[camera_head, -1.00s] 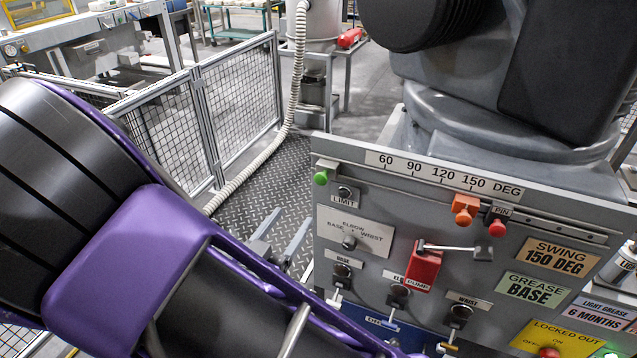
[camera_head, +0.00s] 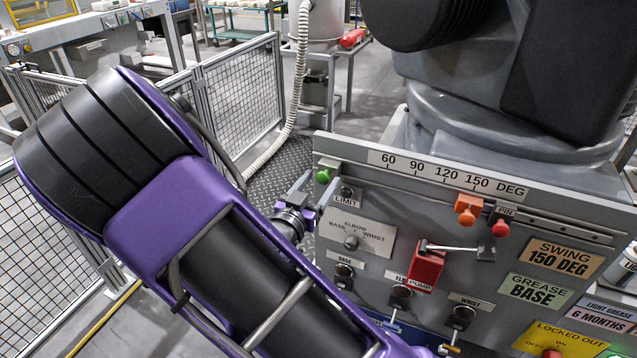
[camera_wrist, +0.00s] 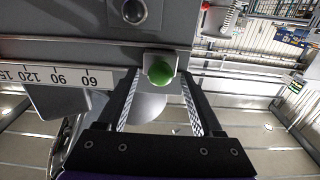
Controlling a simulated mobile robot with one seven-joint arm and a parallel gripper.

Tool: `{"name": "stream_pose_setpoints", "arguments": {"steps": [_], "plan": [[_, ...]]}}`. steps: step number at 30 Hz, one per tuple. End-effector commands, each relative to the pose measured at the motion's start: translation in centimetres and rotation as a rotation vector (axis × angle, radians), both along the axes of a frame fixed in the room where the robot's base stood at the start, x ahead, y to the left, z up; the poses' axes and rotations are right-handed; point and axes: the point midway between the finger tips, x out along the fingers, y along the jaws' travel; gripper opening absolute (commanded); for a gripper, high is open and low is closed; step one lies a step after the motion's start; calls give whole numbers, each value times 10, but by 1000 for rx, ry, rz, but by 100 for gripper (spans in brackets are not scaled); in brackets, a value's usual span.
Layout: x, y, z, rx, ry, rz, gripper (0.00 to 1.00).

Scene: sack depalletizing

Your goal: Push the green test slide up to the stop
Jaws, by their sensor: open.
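The green test slide (camera_head: 323,175) is a round green knob on a small pale block at the left end of the slotted rail, below the 60–150 degree scale (camera_head: 445,175). An orange block (camera_head: 467,208), which looks like the stop, sits further right on the rail near 150. My gripper (camera_head: 318,186) is at the left end of the panel, close to the slide. In the wrist view the open fingers (camera_wrist: 159,78) stand either side of the green knob (camera_wrist: 161,70), with visible gaps. I cannot tell whether either finger touches its block.
A red pin knob (camera_head: 500,228) sits beside the orange block. A red pump block with a lever (camera_head: 426,268) and several switches stick out below the rail. A large grey machine (camera_head: 510,125) stands behind the panel. Mesh fencing (camera_head: 240,100) is at the left.

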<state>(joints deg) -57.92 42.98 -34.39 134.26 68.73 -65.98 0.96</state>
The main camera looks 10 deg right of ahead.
Motion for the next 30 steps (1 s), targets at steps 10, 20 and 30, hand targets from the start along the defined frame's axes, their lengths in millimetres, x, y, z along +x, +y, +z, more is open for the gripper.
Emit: {"name": "stream_pose_setpoints", "arguments": {"steps": [10, 20, 30], "plan": [[0, 0, 0, 1, -1, 0, 13], [0, 0, 0, 1, -1, 0, 0], [0, 0, 0, 0, -1, 0, 0]]}}
